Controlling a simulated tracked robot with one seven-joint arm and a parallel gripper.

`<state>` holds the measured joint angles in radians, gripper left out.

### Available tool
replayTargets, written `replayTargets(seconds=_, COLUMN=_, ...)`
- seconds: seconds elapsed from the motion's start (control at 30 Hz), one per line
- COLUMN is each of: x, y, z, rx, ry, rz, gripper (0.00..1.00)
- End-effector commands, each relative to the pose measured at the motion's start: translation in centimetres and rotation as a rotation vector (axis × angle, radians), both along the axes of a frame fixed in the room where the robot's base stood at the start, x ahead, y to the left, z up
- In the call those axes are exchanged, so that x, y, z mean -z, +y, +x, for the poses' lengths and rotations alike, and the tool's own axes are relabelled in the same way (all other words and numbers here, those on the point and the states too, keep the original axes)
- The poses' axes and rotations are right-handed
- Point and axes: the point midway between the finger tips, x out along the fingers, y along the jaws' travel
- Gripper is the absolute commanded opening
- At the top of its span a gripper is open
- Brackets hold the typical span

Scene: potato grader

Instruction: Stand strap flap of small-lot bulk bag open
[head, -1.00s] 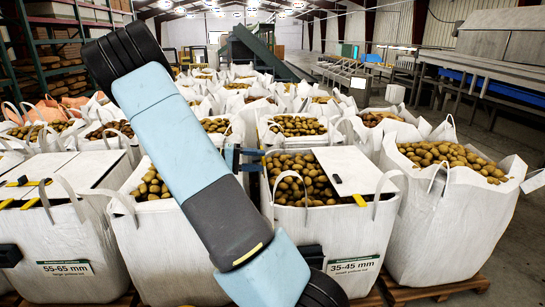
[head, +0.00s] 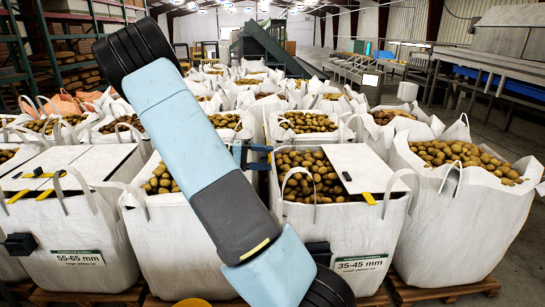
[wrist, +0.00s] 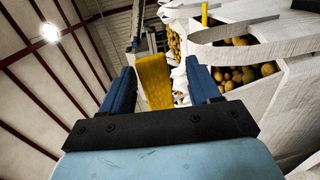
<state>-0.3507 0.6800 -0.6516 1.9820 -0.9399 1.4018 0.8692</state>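The bulk bag (head: 300,235) labelled 35-45 mm stands right of centre in the head view, full of potatoes. A white flap (head: 358,160) lies across its right part, with a black block and a yellow strap end (head: 369,198) at its front edge. The blue fingers of my gripper (head: 250,155) show partly behind my arm, near this bag's left back edge. In the wrist view my gripper (wrist: 162,85) is open. A broad yellow piece (wrist: 154,80) appears between its fingers, with a gap on the right; I cannot tell whether it is held or beyond them.
The 55-65 mm bag (head: 70,225) stands at left with white flaps and yellow straps on top. Another open bag (head: 460,230) stands at right. White lifting loops rise from the bags. Rows of full bags fill the back; bare floor (head: 525,245) lies at far right.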

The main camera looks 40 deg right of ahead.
Motion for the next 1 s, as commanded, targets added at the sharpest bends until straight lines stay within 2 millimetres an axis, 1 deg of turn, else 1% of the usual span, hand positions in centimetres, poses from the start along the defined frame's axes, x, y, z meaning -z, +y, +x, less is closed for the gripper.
replayTargets(seconds=0.17, x=-0.2, y=1.7, z=1.2, rx=-0.003, ry=-0.001, rz=-0.001, gripper=0.62)
replayTargets(seconds=0.5, x=-0.9, y=7.1, z=4.8, rx=-0.002, ry=0.000, rz=0.000, gripper=0.62)
replayTargets(seconds=0.7, x=-1.2, y=9.8, z=6.5, rx=-0.002, ry=0.001, rz=0.000, gripper=0.62)
replayTargets(seconds=0.83, x=-1.4, y=10.7, z=7.1, rx=0.000, ry=0.000, rz=0.001, gripper=0.62)
replayTargets(seconds=1.0, x=-1.4, y=11.2, z=7.4, rx=0.002, ry=0.002, rz=0.001, gripper=0.62)
